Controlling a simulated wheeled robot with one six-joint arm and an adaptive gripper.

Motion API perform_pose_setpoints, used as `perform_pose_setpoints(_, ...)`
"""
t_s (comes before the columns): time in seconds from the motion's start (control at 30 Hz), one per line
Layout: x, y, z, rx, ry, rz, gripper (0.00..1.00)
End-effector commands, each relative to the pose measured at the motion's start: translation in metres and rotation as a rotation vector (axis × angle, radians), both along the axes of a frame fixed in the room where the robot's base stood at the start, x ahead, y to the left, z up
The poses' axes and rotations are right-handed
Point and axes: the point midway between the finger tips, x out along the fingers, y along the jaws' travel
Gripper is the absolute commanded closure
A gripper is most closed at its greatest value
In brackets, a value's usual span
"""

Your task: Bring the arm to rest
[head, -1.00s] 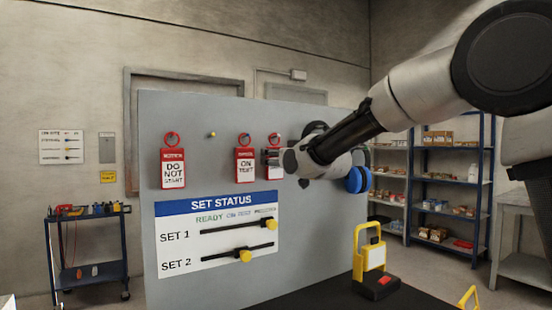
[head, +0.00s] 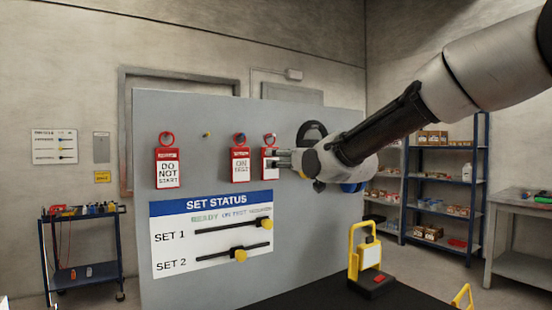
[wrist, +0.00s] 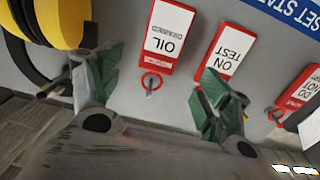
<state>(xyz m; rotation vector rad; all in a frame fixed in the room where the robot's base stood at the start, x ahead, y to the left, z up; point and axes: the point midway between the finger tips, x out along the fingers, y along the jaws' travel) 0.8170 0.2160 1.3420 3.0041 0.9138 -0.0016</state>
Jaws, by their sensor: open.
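My gripper (head: 281,160) is open in front of the grey board (head: 185,112), at the right-hand red tag (head: 268,168), and partly covers that tag. In the wrist view the green-padded fingers (wrist: 158,90) are spread apart. The red and white OIL tag (wrist: 165,35) hangs upside down in that view, its ring showing between the fingers. Nothing is held. The ON TEST tag (head: 240,164) and DO NOT START tag (head: 168,168) hang further left. My arm reaches in from the upper right.
The status panel (head: 210,265) with two yellow sliders is below the tags. A black round item (head: 312,130) is behind my gripper. A yellow lockout stand (head: 352,250) is on the black surface in front. Shelves (head: 430,185) and a bench (head: 520,207) are at right.

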Motion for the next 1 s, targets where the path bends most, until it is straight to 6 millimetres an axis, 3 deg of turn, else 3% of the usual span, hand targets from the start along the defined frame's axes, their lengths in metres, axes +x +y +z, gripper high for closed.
perform_pose_setpoints(0.2, -0.027, -0.018, 0.001, 0.001, -0.001, 0.0, 0.23)
perform_pose_setpoints(0.43, -0.032, -0.021, -0.01, -0.021, 0.037, 0.001, 0.23)
perform_pose_setpoints(0.53, -0.036, -0.023, -0.045, -0.095, 0.151, 0.005, 0.23)
perform_pose_setpoints(0.63, -0.055, -0.034, -0.105, -0.217, 0.335, 0.01, 0.23)
perform_pose_setpoints(0.7, -0.082, -0.058, -0.143, -0.311, 0.482, 0.002, 0.23)
perform_pose_setpoints(0.8, -0.123, -0.112, -0.181, -0.414, 0.672, -0.041, 0.23)
perform_pose_setpoints(1.0, -0.219, -0.225, -0.222, -0.525, 0.99, -0.165, 0.23)
